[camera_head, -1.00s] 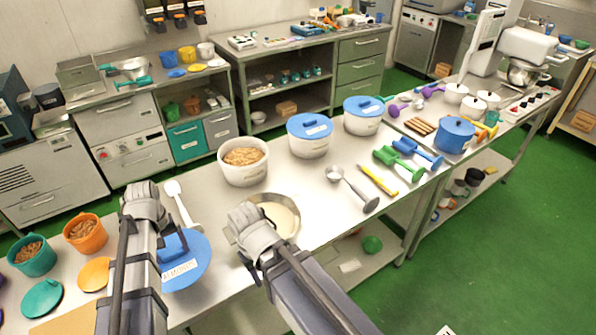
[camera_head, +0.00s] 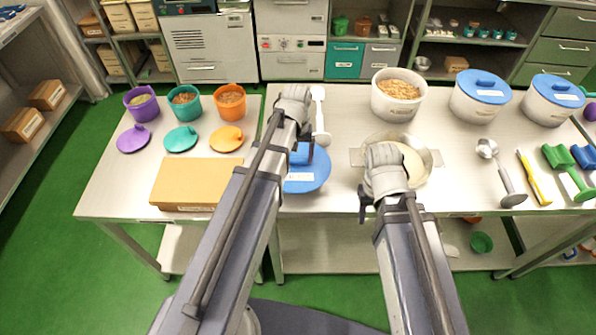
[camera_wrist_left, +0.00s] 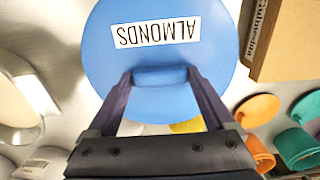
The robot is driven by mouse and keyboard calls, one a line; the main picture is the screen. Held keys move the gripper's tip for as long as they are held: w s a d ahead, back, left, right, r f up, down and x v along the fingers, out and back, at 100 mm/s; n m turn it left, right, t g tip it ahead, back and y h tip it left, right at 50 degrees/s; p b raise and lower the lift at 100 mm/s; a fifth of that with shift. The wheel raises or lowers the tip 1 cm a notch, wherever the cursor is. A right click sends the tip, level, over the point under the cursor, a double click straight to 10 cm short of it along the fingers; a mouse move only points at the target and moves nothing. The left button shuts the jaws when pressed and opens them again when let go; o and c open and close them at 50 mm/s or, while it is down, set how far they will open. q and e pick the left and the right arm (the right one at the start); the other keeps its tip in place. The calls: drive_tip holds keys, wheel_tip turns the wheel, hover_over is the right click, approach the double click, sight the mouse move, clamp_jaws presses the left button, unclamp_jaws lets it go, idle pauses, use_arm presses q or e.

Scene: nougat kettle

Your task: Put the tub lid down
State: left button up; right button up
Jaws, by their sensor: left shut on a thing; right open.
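The round blue tub lid (camera_head: 312,180), labelled ALMONDS, is held by its handle in my left gripper (camera_head: 302,150). In the left wrist view the lid (camera_wrist_left: 110,65) fills the top middle, with the fingers of my left gripper (camera_wrist_left: 160,82) on both sides of its handle. In the head view my arm partly covers the lid, and I cannot tell whether it touches the table. An uncovered white tub (camera_head: 399,109) full of brown pieces stands behind and to the right. My right gripper (camera_head: 366,207) is open and empty in front of a metal bowl.
The metal bowl (camera_head: 433,160) holds something pale. A white utensil (camera_head: 320,115) lies behind the lid. A cardboard box (camera_head: 195,182) and small coloured tubs with lids stand at left. Blue-lidded white tubs (camera_head: 480,100) stand at right. Bare worktop (camera_head: 347,110) lies left of the open tub.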

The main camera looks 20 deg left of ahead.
sight(297, 164)
use_arm(q)
drive_tip(key=shift+f, duration=0.45)
use_arm(e)
drive_tip(key=shift+f, duration=0.45)
use_arm(q)
wheel_tip(297, 164, down, 4)
drive_tip(key=b, duration=0.3)
drive_tip(key=shift+r+b, duration=0.25)
drive_tip(key=shift+b, duration=0.1)
use_arm(e)
wheel_tip(297, 164, down, 4)
drive_tip(key=shift+r, duration=0.25)
use_arm(q)
drive_tip(key=shift+f, duration=0.2)
drive_tip(key=o, duration=1.1)
use_arm(e)
drive_tip(key=shift+f, duration=0.1)
use_arm(q)
drive_tip(key=shift+r, duration=0.2)
